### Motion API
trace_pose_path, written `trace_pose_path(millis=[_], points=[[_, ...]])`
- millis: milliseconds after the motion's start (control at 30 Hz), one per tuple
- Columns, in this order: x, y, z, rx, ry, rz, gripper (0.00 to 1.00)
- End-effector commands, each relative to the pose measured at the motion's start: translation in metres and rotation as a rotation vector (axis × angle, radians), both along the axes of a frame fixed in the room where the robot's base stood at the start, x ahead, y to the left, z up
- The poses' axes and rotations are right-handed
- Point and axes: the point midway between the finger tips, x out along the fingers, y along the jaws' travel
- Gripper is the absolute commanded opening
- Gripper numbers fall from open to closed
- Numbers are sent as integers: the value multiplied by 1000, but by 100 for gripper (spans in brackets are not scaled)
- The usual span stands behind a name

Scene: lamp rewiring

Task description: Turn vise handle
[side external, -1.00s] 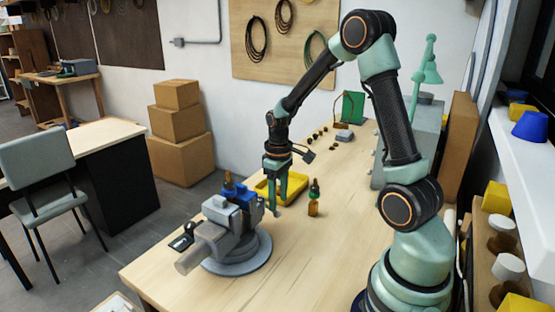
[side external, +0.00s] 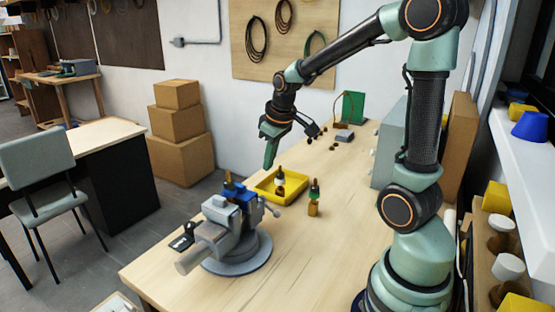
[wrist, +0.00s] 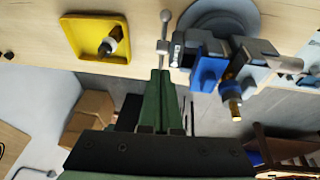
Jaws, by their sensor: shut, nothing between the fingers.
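The grey vise (side external: 236,222) stands on a round base at the front left of the bench. Its handle (side external: 270,207), a thin metal bar with ball ends, sticks out at the vise's right side. In the wrist view the handle (wrist: 164,30) lies beside the vise (wrist: 255,50), just beyond my fingertips. My gripper (side external: 268,160) is shut and empty, raised above the bench behind the vise. In the wrist view the green fingers of my gripper (wrist: 160,75) point towards the handle; I cannot tell the gap between them. Blue jaws (wrist: 208,70) hold a brass-tipped part (wrist: 231,92).
A yellow tray (side external: 262,194) behind the vise holds a small dark-and-brass part (side external: 280,181). A similar part (side external: 314,198) stands upright to the tray's right. Several small pieces lie farther back near a green board (side external: 350,107).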

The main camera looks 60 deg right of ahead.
Motion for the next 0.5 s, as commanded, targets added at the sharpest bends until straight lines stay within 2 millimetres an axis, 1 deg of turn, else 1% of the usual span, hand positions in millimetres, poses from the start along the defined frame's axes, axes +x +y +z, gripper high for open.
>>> trace_pose_path(millis=[33,100,233,367,500], points=[[1,3,11,-14,-44,-1,0],[2,5,22,-26,-86,-4,0],[3,7,30,-36,-127,-8,0],[7,7,24,-36,-130,-9,0],[14,6,6,-33,-127,-8,0]])
